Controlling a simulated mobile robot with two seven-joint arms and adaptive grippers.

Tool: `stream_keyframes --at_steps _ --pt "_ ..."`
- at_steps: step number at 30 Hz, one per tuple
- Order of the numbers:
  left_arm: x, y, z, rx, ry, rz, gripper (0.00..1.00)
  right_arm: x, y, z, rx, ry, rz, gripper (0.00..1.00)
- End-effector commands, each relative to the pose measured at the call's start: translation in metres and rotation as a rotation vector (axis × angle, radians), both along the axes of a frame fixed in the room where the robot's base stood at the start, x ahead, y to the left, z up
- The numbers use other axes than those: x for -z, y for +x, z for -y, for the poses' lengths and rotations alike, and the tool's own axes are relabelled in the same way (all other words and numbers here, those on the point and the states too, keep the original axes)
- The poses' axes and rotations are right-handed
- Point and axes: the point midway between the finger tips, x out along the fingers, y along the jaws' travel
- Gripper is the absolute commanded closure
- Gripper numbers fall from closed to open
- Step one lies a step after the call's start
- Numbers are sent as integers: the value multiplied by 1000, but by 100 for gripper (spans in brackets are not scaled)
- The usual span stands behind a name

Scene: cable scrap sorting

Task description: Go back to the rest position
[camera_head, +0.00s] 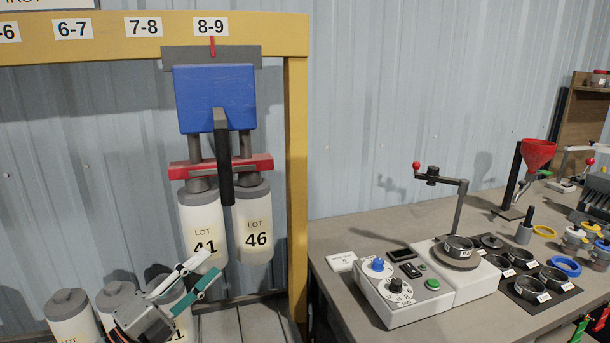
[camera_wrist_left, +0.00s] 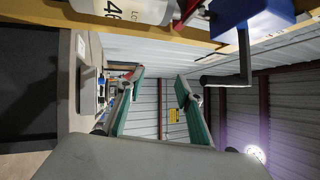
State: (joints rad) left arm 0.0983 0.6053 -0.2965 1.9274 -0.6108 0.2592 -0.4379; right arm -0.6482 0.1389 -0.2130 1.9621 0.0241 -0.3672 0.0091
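My left gripper (camera_head: 212,266) is at the lower left of the head view, its fingers pointing up and to the right. It is open and empty; in the left wrist view (camera_wrist_left: 160,79) a clear gap shows between the two green-padded fingers. In the head view it overlaps the lower end of the bottle marked LOT 41 (camera_head: 202,218); I cannot tell the distance between them. My right gripper is not in view.
A blue block (camera_head: 214,97) with a dark handle and a red clamp bar (camera_head: 190,172) hangs from the yellow frame (camera_head: 297,190). The LOT 46 bottle (camera_head: 254,217) hangs there too. Capped bottles (camera_head: 72,318) stand below. A workbench (camera_head: 340,234) with a dial box (camera_head: 400,290) is right.

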Motion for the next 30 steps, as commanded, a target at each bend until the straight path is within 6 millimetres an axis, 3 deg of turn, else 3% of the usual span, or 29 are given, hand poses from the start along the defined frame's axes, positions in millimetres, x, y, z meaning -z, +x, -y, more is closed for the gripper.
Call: stream_keyframes --at_steps 1,3,8,12,15,18,22,25,30 --pt "35 -7 0 -25 -96 -114 64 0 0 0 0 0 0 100" --pt "81 -18 -4 -70 -227 -271 64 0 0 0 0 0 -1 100" --pt "184 -58 -8 -186 -492 -605 64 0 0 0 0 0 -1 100" --pt "266 -111 -7 -297 -692 -869 64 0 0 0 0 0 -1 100" --pt "314 -153 -3 -377 -818 -1035 64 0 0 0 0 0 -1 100" --pt "350 -192 2 -447 -917 -1164 64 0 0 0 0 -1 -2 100" --pt "377 -227 7 -508 -999 -1272 64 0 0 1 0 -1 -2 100" --pt "387 -240 10 -531 -1030 -1311 64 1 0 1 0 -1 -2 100" --pt "389 -243 10 -538 -1037 -1321 64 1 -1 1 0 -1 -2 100"
